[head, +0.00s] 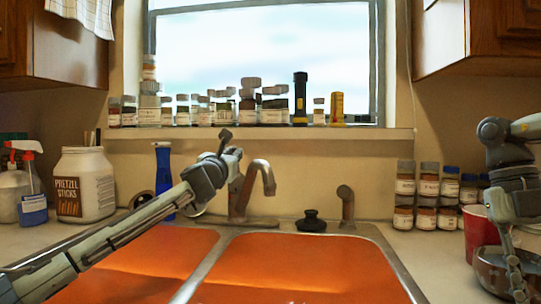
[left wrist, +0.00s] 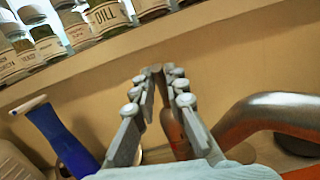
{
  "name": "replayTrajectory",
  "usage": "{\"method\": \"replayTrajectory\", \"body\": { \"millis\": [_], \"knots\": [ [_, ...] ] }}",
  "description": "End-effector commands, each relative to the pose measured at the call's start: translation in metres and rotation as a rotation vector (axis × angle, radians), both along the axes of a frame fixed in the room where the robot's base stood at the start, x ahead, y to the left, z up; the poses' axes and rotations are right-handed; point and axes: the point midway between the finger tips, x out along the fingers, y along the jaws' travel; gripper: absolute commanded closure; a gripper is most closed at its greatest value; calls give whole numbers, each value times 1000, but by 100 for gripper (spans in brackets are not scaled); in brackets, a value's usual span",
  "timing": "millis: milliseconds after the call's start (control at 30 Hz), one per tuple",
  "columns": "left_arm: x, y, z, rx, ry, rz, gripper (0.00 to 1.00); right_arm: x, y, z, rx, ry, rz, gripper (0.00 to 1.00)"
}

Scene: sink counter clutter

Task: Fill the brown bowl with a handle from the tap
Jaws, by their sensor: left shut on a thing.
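The metal tap (head: 263,172) stands behind the double sink, its spout curving over the right basin. The spout also shows large at right in the left wrist view (left wrist: 265,112). My left gripper (head: 232,154) is at the tap's upper left. In the left wrist view its fingers (left wrist: 156,72) are closed on the tap's brownish lever (left wrist: 173,130), much of which they hide. The brown bowl (head: 488,262) is on the right counter, cut by the lower right. My right gripper (head: 516,277) hangs over the bowl; whether its fingers grip it is unclear. The bowl's handle cannot be made out.
The sink has two orange basins (head: 310,265). A black stopper (head: 311,221) sits behind the right one. A red cup (head: 478,235) and stacked spice jars (head: 427,190) stand near the bowl. A blue-handled item (head: 163,175) and a pretzel jar (head: 84,185) stand left.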

Motion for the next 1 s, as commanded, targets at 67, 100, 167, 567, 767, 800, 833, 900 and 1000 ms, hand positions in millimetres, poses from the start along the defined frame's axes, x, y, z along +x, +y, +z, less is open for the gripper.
{"method": "replayTrajectory", "body": {
  "millis": [67,100,167,567,767,800,833,900,1000],
  "knots": [
    [0,-2,-3,2,3,-2,100,0,0,1,-1,-2,0,100],
    [0,-2,-3,2,3,-3,85,0,0,1,-1,-2,0,100],
    [0,-2,-3,2,3,-2,78,0,0,1,-1,-2,0,100],
    [-1,-1,-2,1,2,-1,66,0,0,1,-1,-2,0,100],
    [-16,3,-4,2,1,-2,66,0,0,1,-1,-2,0,100],
    [-22,5,-6,2,2,0,66,0,0,1,-1,-2,0,100],
    [-28,6,-7,3,2,-1,66,0,0,1,-1,-2,0,100],
    [-41,9,-8,2,1,-2,66,0,0,1,-1,-2,0,100],
    [-61,12,-12,2,3,-1,66,0,0,1,-1,-2,0,100]
  ]
}}
